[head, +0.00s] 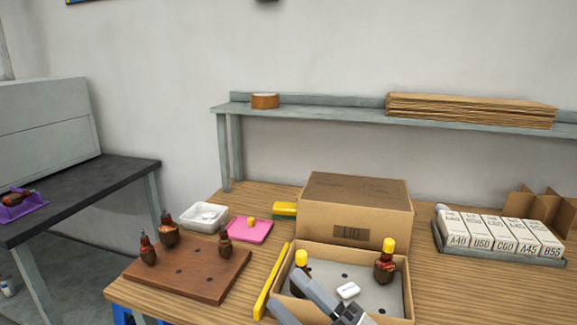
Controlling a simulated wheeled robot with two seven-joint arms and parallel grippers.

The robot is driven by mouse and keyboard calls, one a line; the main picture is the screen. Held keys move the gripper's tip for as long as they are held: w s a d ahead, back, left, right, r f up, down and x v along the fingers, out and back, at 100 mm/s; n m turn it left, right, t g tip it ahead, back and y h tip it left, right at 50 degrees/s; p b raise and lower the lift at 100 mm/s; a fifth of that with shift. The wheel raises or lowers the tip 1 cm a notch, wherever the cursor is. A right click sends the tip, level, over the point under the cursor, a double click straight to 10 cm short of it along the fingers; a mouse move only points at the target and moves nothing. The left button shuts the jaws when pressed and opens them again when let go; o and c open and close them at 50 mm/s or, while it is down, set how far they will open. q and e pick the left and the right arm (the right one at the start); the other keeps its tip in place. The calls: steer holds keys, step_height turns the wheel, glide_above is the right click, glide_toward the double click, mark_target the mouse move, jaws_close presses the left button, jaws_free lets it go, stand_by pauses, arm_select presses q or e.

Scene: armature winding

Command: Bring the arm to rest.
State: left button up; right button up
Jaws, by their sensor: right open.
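My right gripper (291,291) is at the bottom of the head view, its grey fingers apart and nothing seen between them. It is over the near left part of an open cardboard box (407,290). The box has a grey insert with holes. A yellow-capped armature (301,260) stands in it at the left, partly hidden by the gripper. Another yellow-capped armature (385,262) stands at the back right. A small white piece (348,290) lies between them. My left gripper is not in view.
A wooden block (195,276) holds three dark armatures. A yellow strip (270,283), pink pad (250,234) and white tray (204,215) are nearby. Labelled white cartons (498,232) stand right. A purple holder (22,207) is on the left bench.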

steer(key=d+f+m+t+h, duration=0.3)
steer(key=d+f+m+h, duration=0.4)
steer(key=f+m+h, duration=0.45)
steer(key=s+d+f+m+g+h, duration=0.2)
steer(key=s+d+f+m+g, duration=0.1)
steer(key=s+f+m, duration=0.3)
steer(key=s+d+f+m+g+h, duration=0.1)
steer(key=s+d+f+m+g, duration=0.2)
steer(key=s+f, duration=0.4)
step_height(320, 180, down, 3)
steer(key=m+g, duration=0.1)
steer(key=m, duration=0.1)
steer(key=shift+d+r+m+h, duration=0.15)
steer(key=shift+d+m+h, duration=0.2)
